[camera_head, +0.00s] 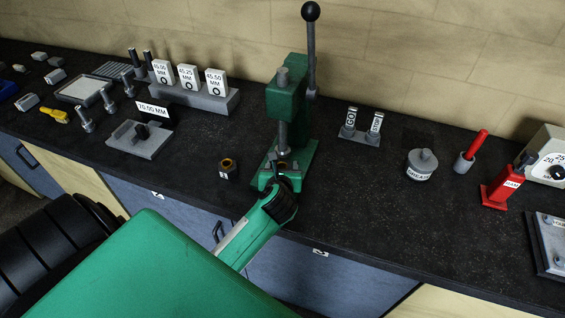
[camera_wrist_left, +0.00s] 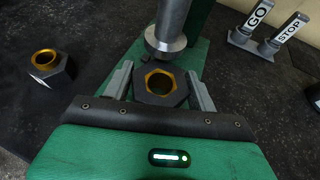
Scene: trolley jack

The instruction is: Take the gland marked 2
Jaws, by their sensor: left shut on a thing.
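My left gripper (camera_head: 283,172) reaches in over the green base of the arbor press (camera_head: 287,100). In the left wrist view, its two fingers (camera_wrist_left: 160,88) are shut on a dark hexagonal gland (camera_wrist_left: 160,98) with a brass-coloured bore. This gland is upright at the press base, just in front of and below the round steel ram (camera_wrist_left: 165,38). No number shows on it. A second, similar gland (camera_head: 228,168) stands on the bench left of the press; it also shows in the left wrist view (camera_wrist_left: 62,74). Its white label is too small to read surely. My right gripper is out of view.
A grey fixture (camera_head: 140,142) and a block with size tags (camera_head: 205,98) are left of the press. GO and STOP tags (camera_head: 359,132), a grease pot (camera_head: 420,166) and a red jack (camera_head: 497,190) are to the right. Bench right of the press front is clear.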

